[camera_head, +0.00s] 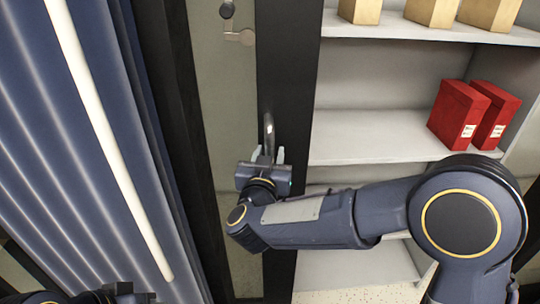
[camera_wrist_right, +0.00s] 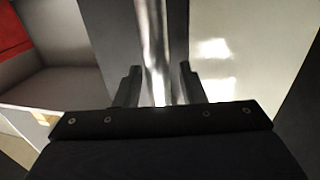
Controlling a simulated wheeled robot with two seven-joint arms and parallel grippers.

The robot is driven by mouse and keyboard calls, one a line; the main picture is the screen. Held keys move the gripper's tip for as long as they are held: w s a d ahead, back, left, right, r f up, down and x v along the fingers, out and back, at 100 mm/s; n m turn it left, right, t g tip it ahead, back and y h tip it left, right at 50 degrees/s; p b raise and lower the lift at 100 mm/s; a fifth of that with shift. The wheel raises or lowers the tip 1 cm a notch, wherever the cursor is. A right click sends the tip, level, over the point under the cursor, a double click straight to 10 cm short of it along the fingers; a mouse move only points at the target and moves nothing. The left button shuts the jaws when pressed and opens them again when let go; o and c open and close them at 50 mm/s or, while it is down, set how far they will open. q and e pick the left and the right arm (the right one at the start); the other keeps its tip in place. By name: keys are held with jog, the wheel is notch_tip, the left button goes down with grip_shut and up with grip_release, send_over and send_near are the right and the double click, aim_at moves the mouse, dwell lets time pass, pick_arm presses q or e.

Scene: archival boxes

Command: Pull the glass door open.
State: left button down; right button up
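The glass door has a dark upright frame (camera_head: 287,60) and a pale pane (camera_head: 222,110) to its left; light glints on the pane (camera_wrist_right: 225,50) in the wrist view. An upright shiny metal handle (camera_head: 268,128) stands on the frame. My right gripper (camera_head: 268,155) is at the handle's lower part, its fingers open on either side. In the wrist view the handle (camera_wrist_right: 153,40) runs between the two fingers (camera_wrist_right: 158,88), with gaps visible beside it; firm contact does not show. My left gripper (camera_head: 128,292) shows only partly at the bottom edge, its fingers unclear.
Pale shelves (camera_head: 365,130) to the right hold red boxes (camera_head: 458,115) and tan boxes (camera_head: 432,10). A blue ribbed surface with a white bar (camera_head: 110,140) fills the left side. A small metal fitting (camera_head: 240,37) sits on the pane above the handle.

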jog(key=s+a+b, duration=0.1)
jog(key=s, duration=0.7)
jog(key=shift+w, duration=0.1)
dwell(0.4)
